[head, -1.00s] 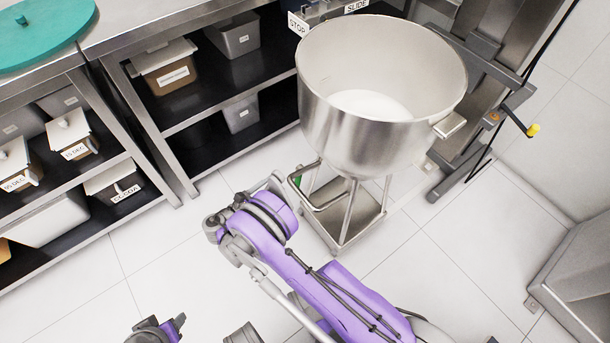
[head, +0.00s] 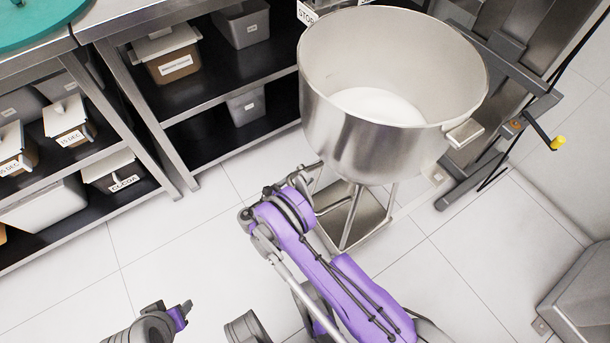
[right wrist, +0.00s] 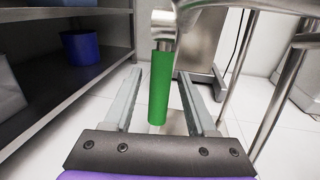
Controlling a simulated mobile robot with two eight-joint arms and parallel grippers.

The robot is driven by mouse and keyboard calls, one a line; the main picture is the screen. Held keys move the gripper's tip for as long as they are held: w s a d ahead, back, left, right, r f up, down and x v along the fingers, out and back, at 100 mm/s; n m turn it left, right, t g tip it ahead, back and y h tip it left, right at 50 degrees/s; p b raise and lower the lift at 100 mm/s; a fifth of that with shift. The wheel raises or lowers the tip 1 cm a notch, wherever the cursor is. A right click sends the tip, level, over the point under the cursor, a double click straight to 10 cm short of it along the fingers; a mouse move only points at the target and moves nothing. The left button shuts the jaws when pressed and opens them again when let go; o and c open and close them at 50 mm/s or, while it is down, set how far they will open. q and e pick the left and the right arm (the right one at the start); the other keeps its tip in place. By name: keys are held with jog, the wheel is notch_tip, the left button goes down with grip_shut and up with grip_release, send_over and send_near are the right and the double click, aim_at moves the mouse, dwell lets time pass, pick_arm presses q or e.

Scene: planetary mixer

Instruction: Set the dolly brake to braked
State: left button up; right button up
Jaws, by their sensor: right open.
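A green handle (right wrist: 160,85) hangs vertically from a metal fitting in the right wrist view; it looks like the dolly brake lever. My right gripper (right wrist: 160,76) is open, with one finger on each side of the handle and gaps visible. In the head view my purple right arm hides the handle. The dolly (head: 372,238) stands on the floor under a large steel bowl (head: 375,140) with white contents. My left gripper (head: 184,311) is at the lower left of the head view, far from the dolly; its fingers are too unclear to read.
Steel shelving (head: 190,105) with several bins stands at the left and back. The mixer column (head: 490,130) with a yellow-tipped crank (head: 557,143) stands right of the bowl. A grey metal block (head: 580,300) is at the lower right.

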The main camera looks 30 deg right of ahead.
jog(key=shift+x, duration=1)
jog(key=shift+c, duration=0.2)
grip_shut()
dwell(0.6)
